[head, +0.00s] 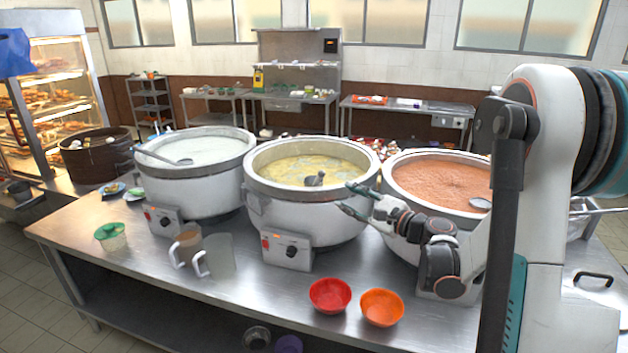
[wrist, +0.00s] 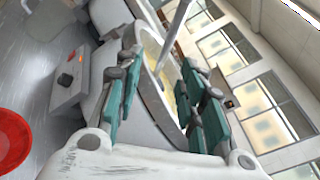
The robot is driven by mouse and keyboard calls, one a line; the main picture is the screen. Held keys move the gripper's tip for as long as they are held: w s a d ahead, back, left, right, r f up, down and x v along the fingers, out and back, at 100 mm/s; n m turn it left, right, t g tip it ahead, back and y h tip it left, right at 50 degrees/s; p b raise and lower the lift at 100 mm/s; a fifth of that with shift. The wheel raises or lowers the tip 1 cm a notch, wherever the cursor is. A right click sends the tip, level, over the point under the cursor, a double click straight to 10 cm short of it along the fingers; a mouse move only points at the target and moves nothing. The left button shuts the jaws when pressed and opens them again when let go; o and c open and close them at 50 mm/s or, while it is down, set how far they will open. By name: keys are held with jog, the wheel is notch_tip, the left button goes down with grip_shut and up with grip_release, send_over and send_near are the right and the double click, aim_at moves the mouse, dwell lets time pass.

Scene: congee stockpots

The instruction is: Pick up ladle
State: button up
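My gripper (head: 352,198) is open and empty at the front right rim of the middle pot (head: 262,190). In the wrist view its green-padded fingers (wrist: 160,70) are spread apart. A slim grey bar (wrist: 178,30), which looks like a ladle handle, rises from the pot beyond the fingertips, apart from them. In the head view a small dark piece (head: 315,180) shows over the yellow congee; I cannot tell which part of a ladle it is. Another ladle (head: 168,158) lies across the left pot, and a ladle bowl (head: 480,203) shows in the right pot.
The left pot (head: 190,190) and right pot (head: 400,172) flank the middle one closely. A red bowl (head: 330,295) and an orange bowl (head: 382,307) stand at the table's front edge. Two jugs (head: 214,257) stand left of the middle control box (head: 287,251).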

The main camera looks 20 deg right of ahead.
aim_at(318, 179)
jog(key=shift+d+r+b+x, duration=0.2)
jog(key=shift+b+x, duration=0.15)
jog(key=shift+x, duration=1.95)
jog(key=shift+d+r+b+x, duration=0.1)
jog(key=shift+r+b+x, duration=0.15)
jog(key=shift+x, duration=2)
jog(key=shift+d+r+b+x, duration=0.1)
jog(key=shift+b+x, duration=0.3)
jog(key=shift+x, duration=1.9)
jog(key=shift+w+r, duration=0.1)
jog(key=shift+w, duration=0.05)
grip_shut()
